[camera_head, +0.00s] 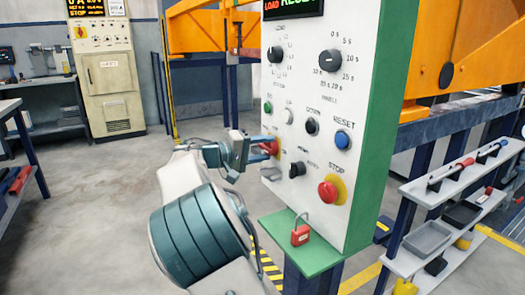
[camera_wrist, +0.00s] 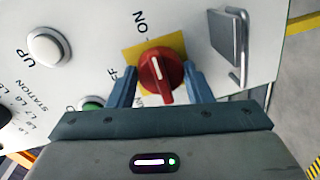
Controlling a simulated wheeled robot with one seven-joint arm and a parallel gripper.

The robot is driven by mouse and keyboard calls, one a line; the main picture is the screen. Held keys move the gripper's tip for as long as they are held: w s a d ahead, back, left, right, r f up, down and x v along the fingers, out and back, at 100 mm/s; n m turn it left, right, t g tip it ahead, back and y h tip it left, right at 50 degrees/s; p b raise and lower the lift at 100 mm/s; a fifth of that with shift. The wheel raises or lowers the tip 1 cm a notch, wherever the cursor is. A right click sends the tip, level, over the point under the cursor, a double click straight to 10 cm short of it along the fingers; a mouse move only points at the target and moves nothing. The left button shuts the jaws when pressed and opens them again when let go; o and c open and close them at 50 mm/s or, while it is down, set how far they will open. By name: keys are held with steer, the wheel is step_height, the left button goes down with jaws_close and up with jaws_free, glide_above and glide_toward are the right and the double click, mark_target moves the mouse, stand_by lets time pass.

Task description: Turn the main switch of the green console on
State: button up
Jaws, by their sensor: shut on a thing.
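The green console (camera_head: 384,100) has a white front panel and green sides. Its main switch (camera_head: 270,147) is a red knob on a yellow plate, low at the panel's left edge. In the wrist view the main switch (camera_wrist: 161,75) shows a white line running nearly up and down the picture, its upper end toward the ON label; the OFF label is to the left, partly hidden. My gripper (camera_wrist: 162,85) has one finger on each side of the knob and is shut on it. In the head view my gripper (camera_head: 262,149) reaches the panel from the left.
A red stop button (camera_head: 328,191), a blue reset button (camera_head: 342,140) and a black knob (camera_head: 297,169) are close by on the panel. A metal hasp (camera_wrist: 228,45) is beside the switch. A shelf rack (camera_head: 440,195) stands right.

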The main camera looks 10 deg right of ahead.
steer(key=o, duration=1)
steer(key=shift+a, duration=0.1)
steer(key=p+v, duration=0.2)
steer(key=v, duration=1.1)
steer(key=shift+s+a, duration=0.1)
steer(key=shift+a, duration=0.25)
